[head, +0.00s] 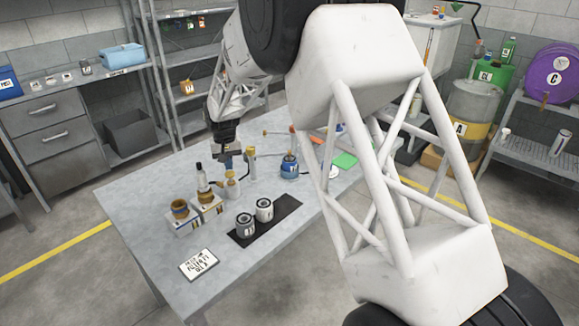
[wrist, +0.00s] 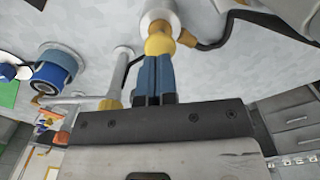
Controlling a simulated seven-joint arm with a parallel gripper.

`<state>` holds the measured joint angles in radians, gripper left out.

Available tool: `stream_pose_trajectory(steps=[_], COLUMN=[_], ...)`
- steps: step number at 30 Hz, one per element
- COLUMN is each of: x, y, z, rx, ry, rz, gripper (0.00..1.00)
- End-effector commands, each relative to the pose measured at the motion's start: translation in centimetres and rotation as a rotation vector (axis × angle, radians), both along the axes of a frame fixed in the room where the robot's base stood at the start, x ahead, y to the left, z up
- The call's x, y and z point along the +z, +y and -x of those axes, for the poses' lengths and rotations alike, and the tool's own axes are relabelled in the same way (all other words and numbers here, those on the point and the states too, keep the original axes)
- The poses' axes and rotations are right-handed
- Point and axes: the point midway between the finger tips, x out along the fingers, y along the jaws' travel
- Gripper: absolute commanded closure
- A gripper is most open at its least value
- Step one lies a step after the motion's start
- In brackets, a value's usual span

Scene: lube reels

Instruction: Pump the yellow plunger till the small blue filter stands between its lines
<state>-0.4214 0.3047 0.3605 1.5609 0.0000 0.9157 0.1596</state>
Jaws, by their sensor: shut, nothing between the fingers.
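My gripper (head: 229,165) is over the table, its blue fingers pointing down. In the wrist view the fingers (wrist: 157,56) are together with nothing between them. The yellow plunger (head: 232,177) is just below the fingertips. In the wrist view its yellow knob (wrist: 159,44) is right at the tips, above a pale base; I cannot tell whether they touch. A small blue canister (head: 289,168), which looks like the blue filter, stands to the right. It also shows in the wrist view (wrist: 55,70). Its lines cannot be made out.
A written card (head: 199,264) lies at the front. The table's front right is clear.

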Motion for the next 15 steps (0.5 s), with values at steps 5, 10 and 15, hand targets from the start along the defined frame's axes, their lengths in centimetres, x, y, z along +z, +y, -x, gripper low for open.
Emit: stream_pose_trajectory(steps=[5, 10, 15], x=[1.1, 2.0, 2.9], y=[0.0, 0.0, 0.0], z=[0.0, 0.0, 0.0], rx=[0.000, 0.000, 0.000], ry=[-0.001, -0.002, 0.000], rz=[0.000, -0.001, 0.000], gripper=[1.00, 1.00, 1.00])
